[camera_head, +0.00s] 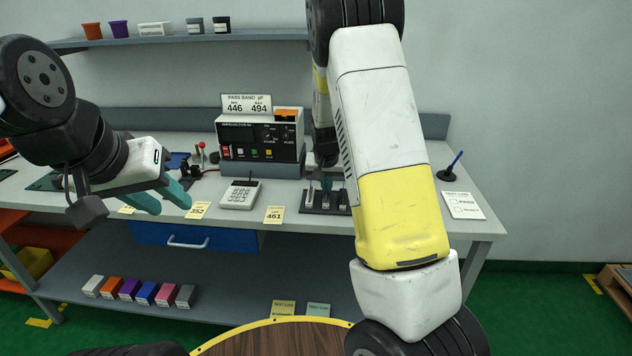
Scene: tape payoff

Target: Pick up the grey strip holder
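A dark grey rack (311,203) with several small upright pieces sits on the bench, partly behind my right arm; it may be the strip holder, but I cannot tell for certain. A small grey block (186,296) also stands at the right end of a row on the lower shelf. My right gripper (326,184) points down at the rack from above, its teal fingers small among the upright pieces. Whether it is open or touching anything is unclear. My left gripper (163,202) is open and empty over the bench's front left, its teal fingers apart.
A tester (262,137) stands at the back of the bench (330,228), with a white keypad device (240,194) in front. Yellow cards (274,215) lie along the front edge. A blue pen (451,167) and a white card (463,205) are at right.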

